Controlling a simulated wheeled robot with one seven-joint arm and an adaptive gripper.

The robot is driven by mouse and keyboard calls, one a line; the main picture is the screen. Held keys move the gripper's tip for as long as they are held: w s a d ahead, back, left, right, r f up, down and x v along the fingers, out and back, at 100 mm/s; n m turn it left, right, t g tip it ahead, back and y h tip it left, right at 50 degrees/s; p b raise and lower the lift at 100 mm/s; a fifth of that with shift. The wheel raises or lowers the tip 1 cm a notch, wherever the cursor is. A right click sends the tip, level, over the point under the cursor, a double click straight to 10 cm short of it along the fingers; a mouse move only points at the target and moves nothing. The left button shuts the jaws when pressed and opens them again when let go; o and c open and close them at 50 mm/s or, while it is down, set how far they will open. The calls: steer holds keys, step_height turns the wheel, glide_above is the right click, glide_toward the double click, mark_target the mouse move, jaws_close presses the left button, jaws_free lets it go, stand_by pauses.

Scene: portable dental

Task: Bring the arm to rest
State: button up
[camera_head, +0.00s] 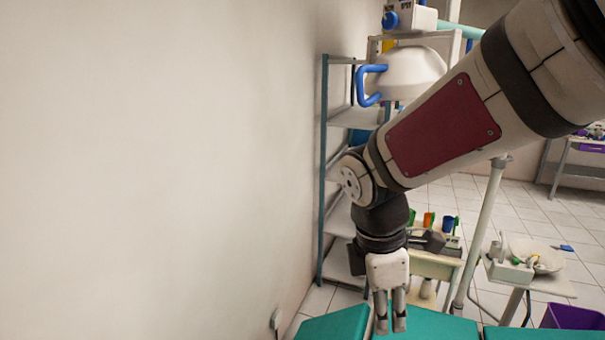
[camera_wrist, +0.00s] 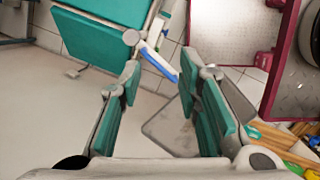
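My gripper (camera_head: 391,326) hangs from my folded wrist in the head view and points down. Its two grey fingers stand apart, with teal surfaces behind them. In the wrist view my gripper (camera_wrist: 161,75) shows two fingers rising from the bottom edge, spread with a clear gap. Nothing is between them. My arm comes in from the upper right of the head view, bends at the wrist, and hangs close to a teal cushion (camera_head: 335,323). I cannot tell whether the fingertips touch it.
A plain wall (camera_head: 150,170) fills the left. A shelf rack (camera_head: 324,170) with a white jug (camera_head: 412,75) stands behind my arm. A small instrument stand (camera_head: 440,265), a tray with a bowl (camera_head: 550,285) and a purple bin (camera_head: 572,317) are to the right. The wrist view shows a teal chair (camera_wrist: 95,42).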

steer(key=s+d+r+m+t+y, duration=0.1)
steer(key=s+d+r+m+t, duration=0.1)
steer(key=s+r+m, duration=0.3)
steer(key=s+d+r+m+t+y, duration=0.1)
steer(key=s+d+r+m+t, duration=0.2)
steer(key=m, duration=0.9)
steer(key=s+d+r, duration=0.1)
steer(key=s+r, duration=0.1)
steer(key=s, duration=0.1)
steer(key=shift+s+m, duration=0.25)
steer(key=shift+m, duration=0.15)
steer(key=shift+a, duration=0.1)
